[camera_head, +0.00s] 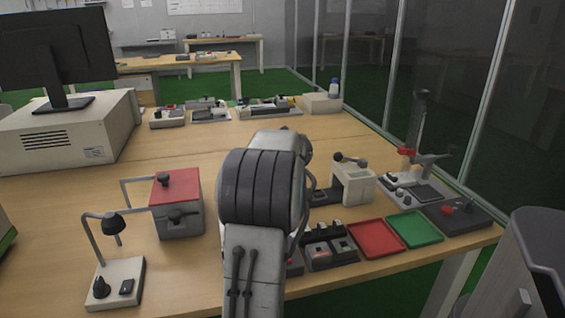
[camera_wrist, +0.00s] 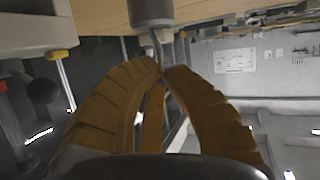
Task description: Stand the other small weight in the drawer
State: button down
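In the wrist view my gripper (camera_wrist: 160,68) has its two ribbed yellow-brown fingers closed together at the tips. They meet on the thin stem of a grey cylinder, which looks like the small weight (camera_wrist: 152,12). The cylinder lies beyond the fingertips, cut by the top edge of the picture. In the head view my arm hides the gripper and the weight. I cannot make out an open drawer. A grey box with a red top (camera_head: 178,188) and a black knob on its front stands left of my arm. I cannot tell whether it holds the drawer.
A lamp-like stand (camera_head: 116,285) is at the front left. Right of my arm are a cream block (camera_head: 352,187), a red tray (camera_head: 375,238), a green tray (camera_head: 414,229) and a joystick base (camera_head: 456,214). The table middle behind the red-topped box is clear.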

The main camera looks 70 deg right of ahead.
jog(key=shift+w+d, duration=0.1)
jog(key=shift+f+b, duration=1.35)
jog(key=shift+f, duration=0.7)
jog(key=c, duration=1.4)
grip_release()
jog(key=shift+f, duration=0.1)
